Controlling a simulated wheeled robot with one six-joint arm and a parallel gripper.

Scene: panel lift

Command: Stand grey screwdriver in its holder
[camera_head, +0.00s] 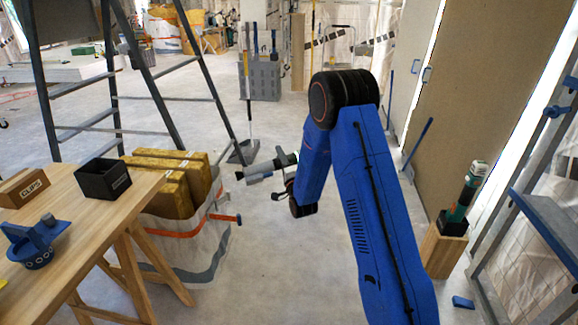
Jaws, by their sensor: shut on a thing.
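A grey tool that looks like the grey screwdriver (258,175) is held nearly level above the floor, with its left end pointing toward the table. My gripper (281,183) is shut on it, small and dark in view. The exact grip of the fingers is hard to make out. I cannot tell for sure which thing is its holder. An open black box (103,185) stands on the wooden table at left, and a blue holder-like piece (35,240) with a round base stands nearer on the same table.
The wooden table (120,215) has a carton marked CLIPS (23,187). Brown packs (195,167) in a white bag (190,258) stand beside it. A stepladder (150,85) is behind. Floor between is clear.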

